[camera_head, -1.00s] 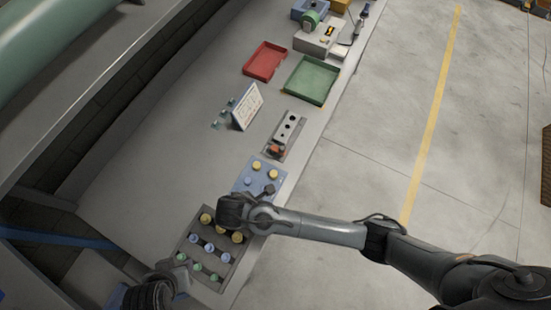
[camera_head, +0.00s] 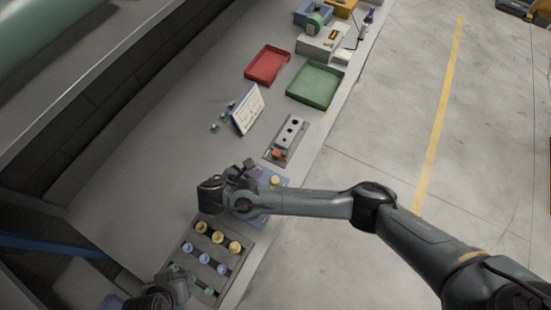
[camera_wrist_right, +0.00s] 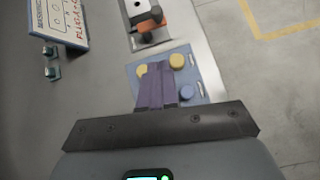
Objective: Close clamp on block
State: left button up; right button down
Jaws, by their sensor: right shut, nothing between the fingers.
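The light block (camera_head: 293,131) with dark holes sits in a grey fixture on the bench. The clamp (camera_head: 279,155), with orange and dark parts, is at the block's near end. In the right wrist view the block (camera_wrist_right: 138,7) and clamp (camera_wrist_right: 150,27) are partly cut off at the top. I cannot tell whether the clamp touches the block. My right gripper (camera_head: 248,168) is shut and empty over the blue peg plate, short of the clamp. Its fingers (camera_wrist_right: 157,84) show in the right wrist view. My left gripper (camera_head: 172,288) is at the bottom left; its fingers are unclear.
The blue plate (camera_wrist_right: 205,82) with yellow and blue pegs lies below my right gripper. A grey peg board (camera_head: 236,254) is nearer. A white sign (camera_head: 248,109) stands left of the block. Red (camera_head: 267,65) and green (camera_head: 315,85) trays lie farther along.

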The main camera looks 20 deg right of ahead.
pick_arm(q)
jog(key=shift+f, duration=0.15)
pick_arm(e)
jog(key=shift+f, duration=0.1)
pick_arm(q)
jog(key=shift+f+b, duration=0.6)
jog(key=shift+b, duration=0.15)
notch_tip(320, 180, down, 2)
jog(key=shift+b, duration=1)
jog(key=shift+a+r+p, duration=0.15)
jog(key=shift+r+p, duration=0.15)
jog(key=shift+p, duration=0.05)
pick_arm(e)
send_near(282, 156)
jog(key=f, duration=0.4)
jog(key=shift+w+d, duration=0.2)
jog(key=shift+d, duration=0.1)
pick_arm(q)
jog(key=shift+r, duration=0.15)
pick_arm(e)
jog(key=shift+w+d, duration=0.25)
jog(key=shift+d, duration=0.2)
jog(key=shift+w+d, duration=0.25)
jog(key=shift+d, duration=0.2)
pick_arm(q)
jog(key=shift+r, duration=0.1)
pick_arm(e)
jog(key=shift+w+d+f, duration=0.1)
jog(key=shift+w+d, duration=0.3)
jog(key=shift+d, duration=0.15)
